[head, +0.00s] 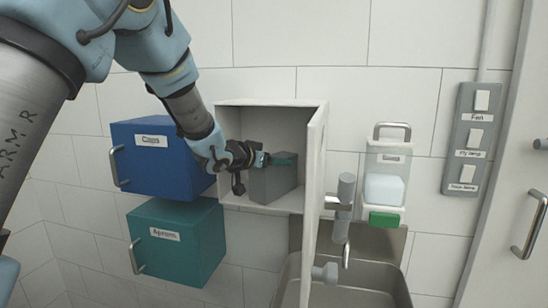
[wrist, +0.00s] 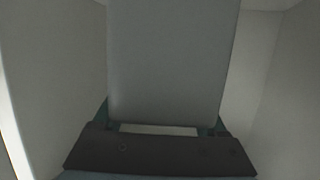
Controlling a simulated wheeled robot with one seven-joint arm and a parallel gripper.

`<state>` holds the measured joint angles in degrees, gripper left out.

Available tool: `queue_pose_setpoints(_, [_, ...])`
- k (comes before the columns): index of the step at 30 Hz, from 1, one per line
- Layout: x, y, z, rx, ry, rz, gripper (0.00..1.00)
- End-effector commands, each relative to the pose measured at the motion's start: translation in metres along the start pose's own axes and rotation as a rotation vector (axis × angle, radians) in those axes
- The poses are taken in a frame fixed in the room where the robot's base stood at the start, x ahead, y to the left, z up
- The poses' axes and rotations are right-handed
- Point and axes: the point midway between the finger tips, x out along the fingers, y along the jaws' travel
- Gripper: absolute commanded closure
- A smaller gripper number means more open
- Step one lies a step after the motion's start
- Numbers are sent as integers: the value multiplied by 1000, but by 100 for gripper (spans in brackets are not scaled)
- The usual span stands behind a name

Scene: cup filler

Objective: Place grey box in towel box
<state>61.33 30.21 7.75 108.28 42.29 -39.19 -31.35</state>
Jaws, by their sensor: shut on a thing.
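The grey box (head: 271,184) is inside the open white wall cabinet (head: 225,105), which appears to be the towel box. It looks upright and close to the cabinet floor; I cannot tell whether it touches it. My gripper (head: 283,160) reaches in from the left and is shut on the upper part of the grey box. In the wrist view the grey box (wrist: 170,60) fills the middle, between the fingers (wrist: 160,130), with pale cabinet walls on both sides.
The cabinet's white door (head: 314,200) stands open on the right. A blue Caps box (head: 150,180) and a teal Apron box (head: 190,255) hang at left. A soap dispenser (head: 385,185), a tap (head: 344,210) and a metal sink (head: 365,270) are at right.

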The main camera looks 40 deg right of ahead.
Motion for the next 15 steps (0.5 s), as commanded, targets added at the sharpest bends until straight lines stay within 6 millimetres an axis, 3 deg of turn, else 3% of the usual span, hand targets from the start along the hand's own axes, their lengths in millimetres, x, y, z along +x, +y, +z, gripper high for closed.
queue_pose_setpoints(9, [1,-1,5,-1,1,-1,100])
queue_pose_setpoints(10, [1,-1,4,0,0,-1,23])
queue_pose_setpoints(15, [1,0,4,0,0,-1,4])
